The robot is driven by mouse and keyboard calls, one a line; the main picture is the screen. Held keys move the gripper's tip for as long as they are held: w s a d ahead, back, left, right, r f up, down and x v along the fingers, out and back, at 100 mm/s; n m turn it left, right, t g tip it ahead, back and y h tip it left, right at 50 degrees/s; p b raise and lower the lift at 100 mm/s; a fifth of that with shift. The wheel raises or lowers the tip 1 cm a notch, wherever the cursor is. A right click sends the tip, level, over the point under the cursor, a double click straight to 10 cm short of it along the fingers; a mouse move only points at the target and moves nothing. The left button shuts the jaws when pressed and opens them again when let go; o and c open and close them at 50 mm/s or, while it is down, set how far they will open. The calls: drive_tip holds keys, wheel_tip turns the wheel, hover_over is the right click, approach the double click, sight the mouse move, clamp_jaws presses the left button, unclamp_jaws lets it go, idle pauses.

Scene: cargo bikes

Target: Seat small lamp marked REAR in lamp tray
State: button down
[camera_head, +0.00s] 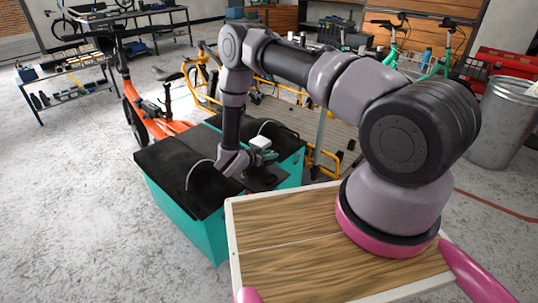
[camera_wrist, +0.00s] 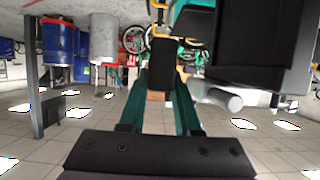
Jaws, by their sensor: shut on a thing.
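My gripper (camera_head: 268,156) is low over the black top of a teal cargo box. In the wrist view its two teal fingers (camera_wrist: 162,72) reach forward and are shut on a small dark thing (camera_wrist: 163,52) at their tips. This may be the small lamp, but no REAR marking can be read. A white block (camera_head: 260,142) shows at the gripper in the head view. I cannot make out the lamp tray in either view. Where the held thing meets the surface is hidden or too small to tell.
The teal cargo box (camera_head: 187,222) with its black top is beside my wooden deck. An orange bike (camera_head: 128,85) and a yellow bike frame (camera_head: 203,75) stand behind. A metal bin (camera_head: 502,125) is at the right. Grey floor at the left is clear.

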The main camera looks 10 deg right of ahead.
drive_tip(key=shift+f, duration=2.9)
drive_tip(key=shift+s+f, duration=0.1)
drive_tip(key=shift+f, duration=1.75)
drive_tip(key=c, duration=0.5)
unclamp_jaws()
drive_tip(key=v, duration=1)
drive_tip(key=shift+s+a+r, duration=0.15)
drive_tip(key=shift+a+r, duration=0.05)
drive_tip(key=shift+a, duration=0.1)
